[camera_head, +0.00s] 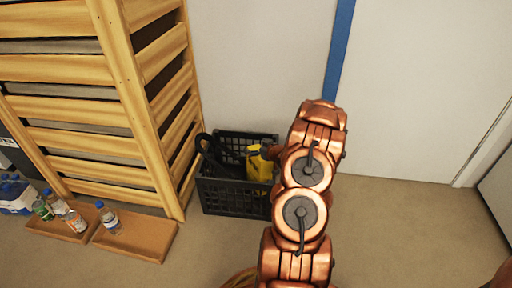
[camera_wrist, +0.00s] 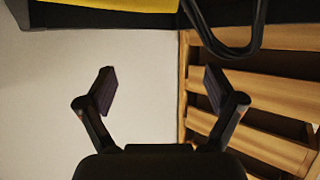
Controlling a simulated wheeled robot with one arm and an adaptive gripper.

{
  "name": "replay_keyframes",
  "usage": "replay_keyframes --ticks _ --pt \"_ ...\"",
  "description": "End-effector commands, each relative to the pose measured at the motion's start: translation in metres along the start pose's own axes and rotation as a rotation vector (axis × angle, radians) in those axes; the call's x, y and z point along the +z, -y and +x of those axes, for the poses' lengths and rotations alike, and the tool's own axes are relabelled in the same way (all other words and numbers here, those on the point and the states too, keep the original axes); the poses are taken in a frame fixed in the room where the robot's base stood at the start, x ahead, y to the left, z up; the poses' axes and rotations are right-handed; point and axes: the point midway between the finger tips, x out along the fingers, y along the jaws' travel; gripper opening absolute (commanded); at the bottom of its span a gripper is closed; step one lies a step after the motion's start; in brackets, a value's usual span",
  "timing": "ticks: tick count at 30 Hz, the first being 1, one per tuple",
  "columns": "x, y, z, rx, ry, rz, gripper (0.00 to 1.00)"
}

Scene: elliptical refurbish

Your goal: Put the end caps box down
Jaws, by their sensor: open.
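A yellow box (camera_head: 259,164) stands inside a black slatted crate (camera_head: 236,207) on the floor; it looks like the end caps box, but no label is readable. A strip of yellow (camera_wrist: 105,5) shows at the top of the wrist view. My gripper (camera_wrist: 158,82) is open, with nothing between its fingers. In the head view my arm reaches over the crate's right side and hides part of it and most of the gripper. I cannot tell whether a finger still touches the yellow box.
A black looped item (camera_head: 213,155) lies in the crate's left side. A slatted wooden shelf (camera_head: 120,100) stands close left of the crate. Brown trays (camera_head: 138,236) with bottles (camera_head: 108,218) lie on the floor at left. A white wall is behind; floor at right is clear.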

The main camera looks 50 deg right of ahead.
Motion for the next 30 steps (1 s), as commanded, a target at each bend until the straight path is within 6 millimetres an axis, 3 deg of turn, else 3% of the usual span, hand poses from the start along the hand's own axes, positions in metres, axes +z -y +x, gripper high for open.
replay_keyframes --ticks 14,18,30 --pt "-0.011 0.0 -0.004 0.001 -0.001 -0.001 0.92" --pt "-0.013 -0.001 -0.037 0.002 0.003 0.006 0.92" --pt "-0.013 -0.001 -0.103 0.002 -0.001 0.002 0.92"
